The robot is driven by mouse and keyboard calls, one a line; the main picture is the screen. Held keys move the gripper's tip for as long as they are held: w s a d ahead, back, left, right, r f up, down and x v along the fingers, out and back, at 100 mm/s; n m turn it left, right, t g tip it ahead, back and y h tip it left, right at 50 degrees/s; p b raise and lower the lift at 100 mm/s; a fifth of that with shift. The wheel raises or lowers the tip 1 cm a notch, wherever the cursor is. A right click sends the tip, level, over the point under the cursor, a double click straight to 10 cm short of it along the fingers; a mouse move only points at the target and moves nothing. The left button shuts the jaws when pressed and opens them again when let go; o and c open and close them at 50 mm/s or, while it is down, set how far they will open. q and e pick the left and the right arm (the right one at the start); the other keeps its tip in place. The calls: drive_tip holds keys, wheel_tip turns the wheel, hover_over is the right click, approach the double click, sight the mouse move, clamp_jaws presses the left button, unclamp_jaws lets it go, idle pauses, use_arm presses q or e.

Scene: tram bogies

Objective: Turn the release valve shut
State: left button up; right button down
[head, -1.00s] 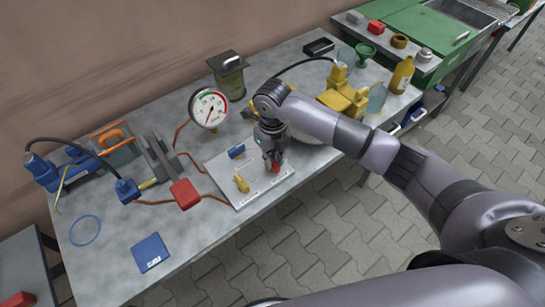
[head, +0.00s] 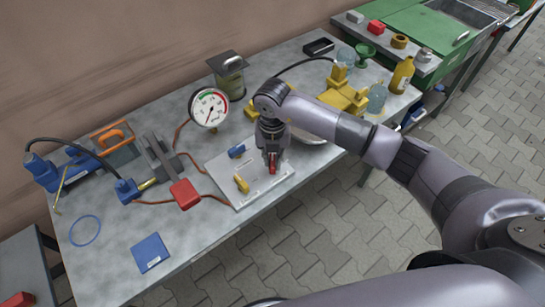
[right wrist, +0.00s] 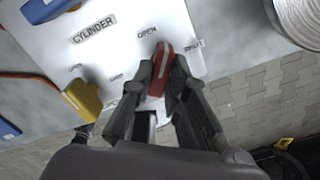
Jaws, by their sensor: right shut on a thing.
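A pale valve panel (head: 228,177) lies on the workbench with a blue handle (head: 236,151), a yellow handle (head: 241,184) and a red handle (head: 272,168). My right gripper (head: 271,160) is shut on the red handle. In the right wrist view the fingers stand on both sides of the red handle (right wrist: 161,67), whose far end points up between the labels OPEN (right wrist: 147,32) and SHUT (right wrist: 193,44), nearer OPEN. The word CYLINDER (right wrist: 94,28) is readable by the blue handle. My left gripper is not in view.
A round gauge (head: 209,107) stands behind the panel. A red block (head: 185,194) with an orange hose is left of it. A yellow device (head: 343,98) and a metal bowl (head: 312,136) stand to the right. The bench's front left is mostly clear around a blue box (head: 150,252).

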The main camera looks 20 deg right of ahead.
sight(272, 160)
drive_tip(key=m, duration=0.5)
drive_tip(key=shift+r+m+p, duration=0.1)
drive_tip(key=shift+m+p, duration=0.2)
drive_tip(key=shift+p, duration=0.05)
drive_tip(key=m+p, duration=0.1)
drive_tip(key=m, duration=0.3)
drive_tip(key=shift+w+m, duration=0.1)
drive_tip(key=shift+m, duration=0.3)
drive_tip(key=c, duration=1.6)
unclamp_jaws()
drive_tip(key=shift+o, duration=0.2)
wheel_tip(272, 160, up, 12)
